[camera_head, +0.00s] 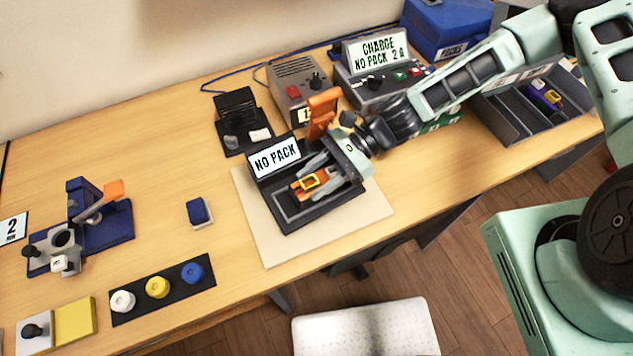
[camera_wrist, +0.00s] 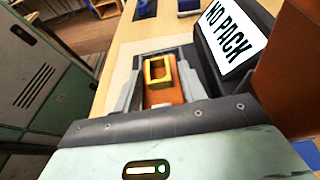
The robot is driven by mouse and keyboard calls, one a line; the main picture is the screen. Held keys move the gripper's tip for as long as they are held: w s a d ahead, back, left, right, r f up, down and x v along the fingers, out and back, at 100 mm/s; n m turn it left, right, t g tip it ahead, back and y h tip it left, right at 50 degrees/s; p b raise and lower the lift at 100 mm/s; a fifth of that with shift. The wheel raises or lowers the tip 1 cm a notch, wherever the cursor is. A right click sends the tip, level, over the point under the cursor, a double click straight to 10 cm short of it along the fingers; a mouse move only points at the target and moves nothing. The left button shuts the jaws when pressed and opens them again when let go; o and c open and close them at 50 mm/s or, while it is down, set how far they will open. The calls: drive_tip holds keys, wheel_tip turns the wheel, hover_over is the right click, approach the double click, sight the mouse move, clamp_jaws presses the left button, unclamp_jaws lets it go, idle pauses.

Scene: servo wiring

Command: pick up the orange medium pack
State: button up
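The orange pack (camera_head: 296,188) with a yellow frame on top lies in a black cradle (camera_head: 345,202) that has a "NO PACK" sign (camera_head: 276,156). In the wrist view the orange pack (camera_wrist: 165,97) lies between my fingers. My gripper (camera_head: 314,177) reaches down over the cradle from the right, one finger on each side of the pack. In the wrist view my gripper (camera_wrist: 161,88) looks open, with a narrow gap on the left side; contact on the right side is unclear. The pack's underside is hidden.
An orange upright part (camera_head: 322,112) stands close behind my gripper. A "CHARGE" box (camera_head: 372,92) and a grey unit (camera_head: 293,87) stand behind. A grey divided tray (camera_head: 508,118) holds other packs at right. A blue block (camera_head: 198,211) sits left; table around it is clear.

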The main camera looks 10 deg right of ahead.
clamp_jaws()
drive_tip(key=shift+r, duration=0.15)
